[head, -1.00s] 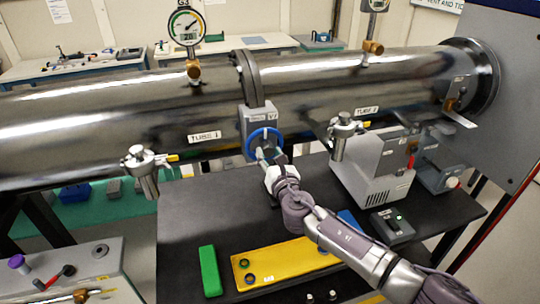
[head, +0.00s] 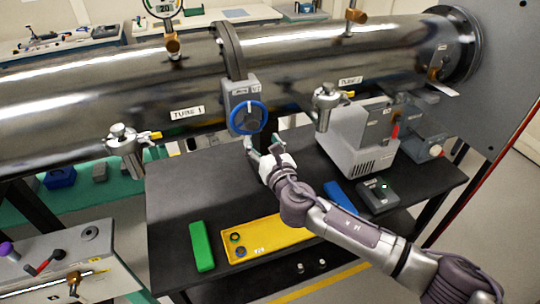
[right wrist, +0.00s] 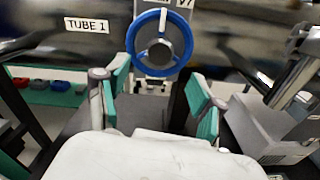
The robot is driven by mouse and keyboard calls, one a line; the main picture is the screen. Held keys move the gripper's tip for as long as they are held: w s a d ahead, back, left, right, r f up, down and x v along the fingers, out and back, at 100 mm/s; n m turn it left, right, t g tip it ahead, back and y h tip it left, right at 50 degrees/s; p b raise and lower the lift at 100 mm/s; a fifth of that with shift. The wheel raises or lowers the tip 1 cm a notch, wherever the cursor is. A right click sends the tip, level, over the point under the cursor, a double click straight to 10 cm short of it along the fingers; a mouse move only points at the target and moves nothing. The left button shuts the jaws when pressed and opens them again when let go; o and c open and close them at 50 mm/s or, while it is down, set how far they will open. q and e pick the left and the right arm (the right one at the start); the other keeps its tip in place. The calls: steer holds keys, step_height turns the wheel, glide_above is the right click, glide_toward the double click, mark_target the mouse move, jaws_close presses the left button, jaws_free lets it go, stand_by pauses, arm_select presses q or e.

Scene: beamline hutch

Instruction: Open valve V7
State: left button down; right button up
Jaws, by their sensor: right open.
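Valve V7 is a grey box (head: 240,91) on the flange between two steel tube sections, with a blue handwheel (head: 248,117) on its front. The handwheel also shows in the right wrist view (right wrist: 159,44), with a grey hub and a light spoke running up from it. My right gripper (head: 264,148) is open and empty, just below and in front of the handwheel, apart from it. In the right wrist view its two green-padded fingers (right wrist: 158,99) stand apart, with the wheel beyond and above them. My left gripper is not in view.
A dark table (head: 180,185) below holds a yellow tray (head: 275,238), a green block (head: 201,246), a grey pump unit (head: 358,140) and a dark control box (head: 378,196). Metal side valves (head: 125,150) (head: 325,105) flank the handwheel on the tube.

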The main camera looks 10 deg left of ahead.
steer(key=v, duration=0.6)
stand_by(0.3)
steer(key=d+f+m+g+h+b, duration=0.15)
steer(key=d+f+m, duration=0.4)
steer(key=f, duration=0.65)
steer(key=d+f+m+g+h+b, duration=0.1)
steer(key=d+f+m+h+b, duration=0.15)
steer(key=d+f+m, duration=0.65)
steer(key=d+f+m+g+h+b, duration=0.1)
steer(key=f+m+g+h+b, duration=0.15)
steer(key=f, duration=1.25)
steer(key=s+d+f+m+g+h+b, duration=0.1)
steer(key=s+d+f+m+g, duration=0.1)
steer(key=s+d+f+m, duration=0.45)
steer(key=s+d+f+m+g+h+b, duration=0.1)
steer(key=s+d+f+m, duration=0.15)
steer(key=s+f, duration=0.75)
steer(key=s+d+f+m+g+b, duration=0.1)
steer(key=s+d+f+m+g, duration=0.1)
steer(key=s+f, duration=0.4)
steer(key=s+d+f+m+g+h+b, duration=0.1)
steer(key=s+d+f+m, duration=0.4)
steer(key=s, duration=1.1)
steer(key=s+d+f+m+g+b, duration=0.1)
steer(key=s+d+f+m+g, duration=0.2)
steer(key=s+f, duration=0.6)
steer(key=shift+s+d+m, duration=0.65)
steer(key=shift+s+m, duration=0.35)
steer(key=shift+m, duration=0.2)
